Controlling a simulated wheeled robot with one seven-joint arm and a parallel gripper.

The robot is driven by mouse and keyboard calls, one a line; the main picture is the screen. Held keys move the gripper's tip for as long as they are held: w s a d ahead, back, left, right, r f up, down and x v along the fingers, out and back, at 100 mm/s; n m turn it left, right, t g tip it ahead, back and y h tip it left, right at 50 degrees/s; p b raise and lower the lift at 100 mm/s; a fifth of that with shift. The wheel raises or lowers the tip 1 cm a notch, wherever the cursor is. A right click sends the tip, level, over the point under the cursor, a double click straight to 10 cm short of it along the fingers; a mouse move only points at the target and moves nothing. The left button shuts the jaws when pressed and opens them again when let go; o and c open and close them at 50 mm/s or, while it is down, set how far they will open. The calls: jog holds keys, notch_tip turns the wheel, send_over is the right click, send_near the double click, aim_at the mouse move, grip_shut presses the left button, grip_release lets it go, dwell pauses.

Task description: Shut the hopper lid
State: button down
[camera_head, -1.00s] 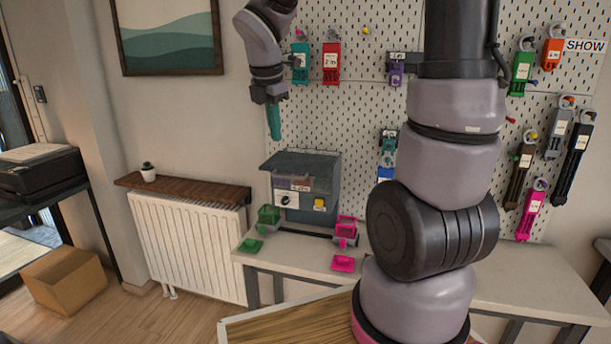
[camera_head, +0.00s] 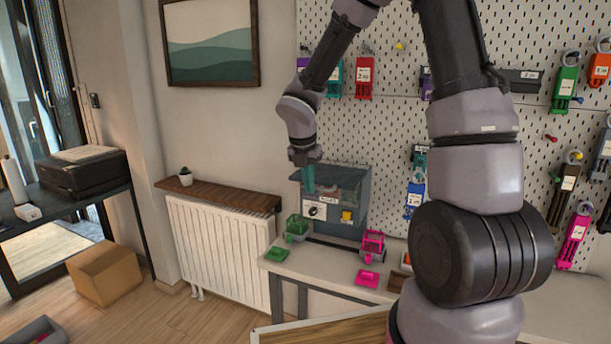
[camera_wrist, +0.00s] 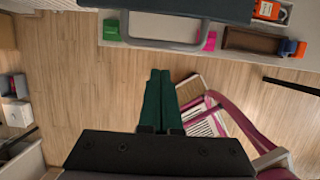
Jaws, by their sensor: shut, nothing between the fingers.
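The hopper machine (camera_head: 360,195) is a blue-grey box on the white bench against the pegboard. It has a clear front window, a dark knob and a yellow button. Its dark lid (camera_head: 345,170) is at the top; its exact angle is hard to tell, partly hidden by my gripper. My gripper (camera_head: 309,188) points down with teal fingers shut and empty, in front of the machine's upper left. I cannot tell whether it touches the lid. In the wrist view my gripper (camera_wrist: 160,75) is shut below a dark edge with a grey frame (camera_wrist: 165,46), probably part of the machine.
A green holder (camera_head: 297,227) and a pink holder (camera_head: 373,243) stand before the machine, with a green dish (camera_head: 277,254) and a pink dish (camera_head: 368,279). Tools hang on the pegboard.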

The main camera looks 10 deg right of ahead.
aim_at(324, 177)
jog(key=shift+w+d+f, duration=0.2)
jog(key=shift+w+d, duration=0.35)
jog(key=shift+w, duration=0.3)
jog(key=w+d, duration=0.3)
jog(key=w, duration=0.2)
jog(key=w+d, duration=0.2)
jog(key=shift+w+d, duration=0.35)
jog(key=shift+w, duration=0.05)
jog(key=shift+r, duration=0.1)
